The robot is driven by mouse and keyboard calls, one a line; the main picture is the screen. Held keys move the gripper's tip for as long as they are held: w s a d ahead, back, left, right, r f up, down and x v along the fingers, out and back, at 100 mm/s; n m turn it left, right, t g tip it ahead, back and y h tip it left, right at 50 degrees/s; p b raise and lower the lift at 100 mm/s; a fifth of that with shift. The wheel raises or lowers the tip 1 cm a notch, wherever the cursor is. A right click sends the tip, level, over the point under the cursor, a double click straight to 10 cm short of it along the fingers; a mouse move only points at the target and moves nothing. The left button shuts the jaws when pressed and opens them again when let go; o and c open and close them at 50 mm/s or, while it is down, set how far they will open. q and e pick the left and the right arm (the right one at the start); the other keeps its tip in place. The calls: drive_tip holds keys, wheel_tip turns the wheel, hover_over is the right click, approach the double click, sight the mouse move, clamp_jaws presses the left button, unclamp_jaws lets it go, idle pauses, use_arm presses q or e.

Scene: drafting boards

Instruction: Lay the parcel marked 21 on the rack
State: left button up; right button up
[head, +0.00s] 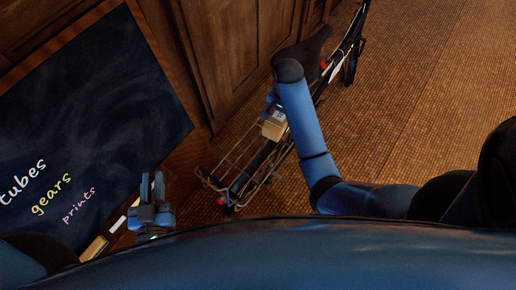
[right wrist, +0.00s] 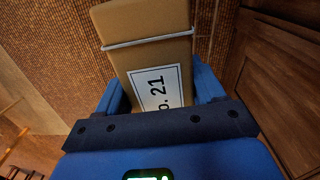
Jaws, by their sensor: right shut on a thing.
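The parcel (head: 273,129) is a small tan box. In the right wrist view the parcel (right wrist: 150,25) shows a white label ending in 21 and a pale band around it. My right gripper (right wrist: 160,88) is shut on it, with one finger on each side. In the head view the right gripper (head: 274,108) is partly hidden by my forearm. The wire rack (head: 233,160) is on the bicycle, left of and below the parcel in the picture. I cannot tell whether they touch. My left gripper (head: 152,186) is empty, its fingers apart, by the chalkboard.
A chalkboard (head: 90,110) with chalk words fills the left, with chalk and an eraser (head: 95,248) on its ledge. The bicycle saddle (head: 303,50) is beyond the parcel. Wood panelling (head: 235,60) stands behind the bicycle. The woven floor (head: 420,100) at right is clear.

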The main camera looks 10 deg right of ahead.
drive_tip(key=shift+w+a+r+m, duration=0.1)
drive_tip(key=shift+a+r+m, duration=0.1)
drive_tip(key=shift+r, duration=0.2)
drive_tip(key=shift+w+a+r+m, duration=0.1)
drive_tip(key=shift+a+r, duration=0.05)
drive_tip(key=shift+r, duration=0.25)
drive_tip(key=shift+a+r, duration=0.1)
drive_tip(key=shift+a, duration=0.1)
wheel_tip(320, 180, down, 3)
drive_tip(key=b, duration=0.3)
drive_tip(key=shift+m, duration=0.3)
wheel_tip(320, 180, down, 11)
drive_tip(key=shift+f+b, duration=0.15)
drive_tip(key=shift+b, duration=0.8)
drive_tip(key=shift+f+b, duration=0.45)
drive_tip(key=shift+f, duration=2.1)
drive_tip(key=shift+f, duration=0.1)
drive_tip(key=o, duration=1.4)
